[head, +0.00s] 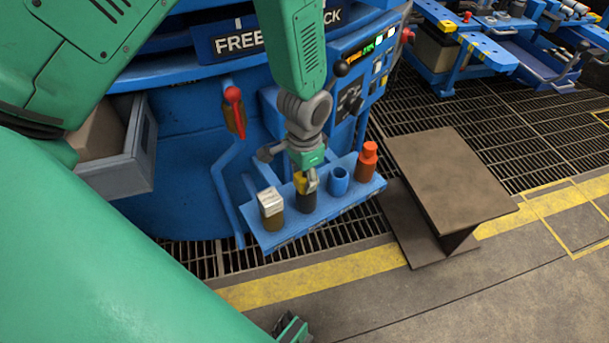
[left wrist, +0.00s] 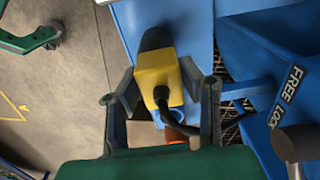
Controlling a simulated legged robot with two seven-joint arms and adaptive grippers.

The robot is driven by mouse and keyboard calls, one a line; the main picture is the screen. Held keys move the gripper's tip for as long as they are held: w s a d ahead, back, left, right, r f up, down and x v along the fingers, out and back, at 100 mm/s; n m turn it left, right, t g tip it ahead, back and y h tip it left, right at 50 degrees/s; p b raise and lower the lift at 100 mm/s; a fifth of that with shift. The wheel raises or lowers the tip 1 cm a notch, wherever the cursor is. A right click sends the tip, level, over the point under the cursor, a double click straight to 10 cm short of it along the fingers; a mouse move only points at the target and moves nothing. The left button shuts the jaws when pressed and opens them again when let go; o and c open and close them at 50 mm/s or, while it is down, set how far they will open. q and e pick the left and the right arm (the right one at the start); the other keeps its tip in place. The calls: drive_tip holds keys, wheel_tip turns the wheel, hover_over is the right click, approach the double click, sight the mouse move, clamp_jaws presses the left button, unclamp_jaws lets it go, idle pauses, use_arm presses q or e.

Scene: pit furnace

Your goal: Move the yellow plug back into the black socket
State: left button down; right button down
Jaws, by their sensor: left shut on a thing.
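My left gripper (head: 306,180) is shut on the yellow plug (head: 300,182), with its fingers on both sides of it. In the left wrist view the yellow plug (left wrist: 156,72) sits between the fingertips (left wrist: 162,92), with a black cable leading from its back. The black socket (head: 307,198) stands on a blue shelf (head: 290,236), right below the plug. In the left wrist view the dark socket (left wrist: 155,38) lines up with the plug's far end. The gripper hides part of the contact, so I cannot tell how deep the plug sits.
On the same shelf are a white plug (head: 270,199) at the left, an open blue socket (head: 339,181) and an orange-red plug (head: 367,158) at the right. A brown steel beam (head: 450,180) stands to the right. The blue furnace wall (head: 180,190) is behind.

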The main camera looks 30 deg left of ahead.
use_arm(q)
drive_tip(key=shift+d+r, duration=0.1)
drive_tip(key=shift+d, duration=0.1)
drive_tip(key=shift+a, duration=0.15)
drive_tip(key=shift+p, duration=0.4)
drive_tip(key=shift+f, duration=0.5)
idle(0.4)
drive_tip(key=c, duration=1.4)
unclamp_jaws()
drive_tip(key=shift+o, duration=0.2)
drive_tip(key=shift+r, duration=0.1)
drive_tip(key=r+p, duration=1)
drive_tip(key=r, duration=0.1)
drive_tip(key=shift+d+p, duration=0.2)
drive_tip(key=shift+p, duration=0.1)
